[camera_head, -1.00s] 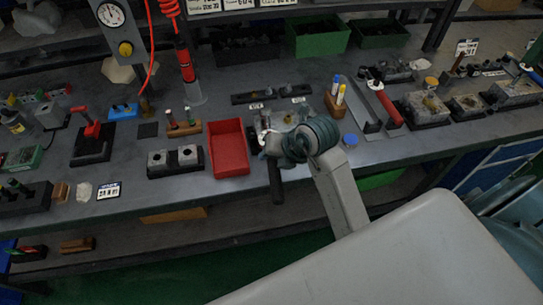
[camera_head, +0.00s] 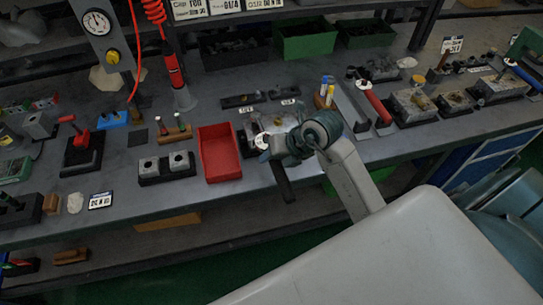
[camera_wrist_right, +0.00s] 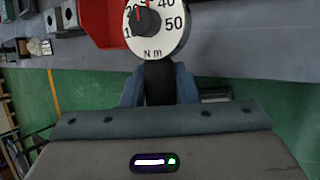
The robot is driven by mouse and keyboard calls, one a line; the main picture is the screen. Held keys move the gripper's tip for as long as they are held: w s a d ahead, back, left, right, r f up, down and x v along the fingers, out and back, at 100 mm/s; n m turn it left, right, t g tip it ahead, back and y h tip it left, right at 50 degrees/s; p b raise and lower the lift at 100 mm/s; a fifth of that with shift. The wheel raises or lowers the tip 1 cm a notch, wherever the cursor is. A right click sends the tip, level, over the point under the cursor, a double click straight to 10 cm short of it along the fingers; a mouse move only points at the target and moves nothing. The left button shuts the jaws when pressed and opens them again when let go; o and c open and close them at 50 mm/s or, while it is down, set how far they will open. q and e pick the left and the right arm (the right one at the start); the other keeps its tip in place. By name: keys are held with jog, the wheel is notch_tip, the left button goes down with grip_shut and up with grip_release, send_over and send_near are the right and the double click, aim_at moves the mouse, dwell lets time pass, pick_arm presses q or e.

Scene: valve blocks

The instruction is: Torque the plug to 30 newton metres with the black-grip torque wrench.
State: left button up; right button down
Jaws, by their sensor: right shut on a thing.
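My right gripper (camera_head: 286,161) is over the front edge of the bench, shut on the black grip (camera_head: 284,183) of the torque wrench. The grip sticks out past the bench edge, tilted in the picture. The wrench's white dial (camera_head: 262,141) lies over the valve block (camera_head: 283,124), which my gripper partly covers. In the right wrist view the gripper (camera_wrist_right: 158,88) closes around the black grip, and the dial (camera_wrist_right: 163,30) reads in N m, with a black knob and red marks. The dial's top is cut off. The plug is hidden. My left gripper is not in view.
A red tray (camera_head: 219,153) stands just left of the wrench. A wooden holder with yellow and blue pens (camera_head: 325,96) and a red-handled tool (camera_head: 376,105) stand to the right.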

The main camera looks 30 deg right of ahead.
jog(key=shift+r, duration=0.2)
jog(key=shift+r+p, duration=3.3)
jog(key=shift+r, duration=0.5)
jog(key=shift+f, duration=0.1)
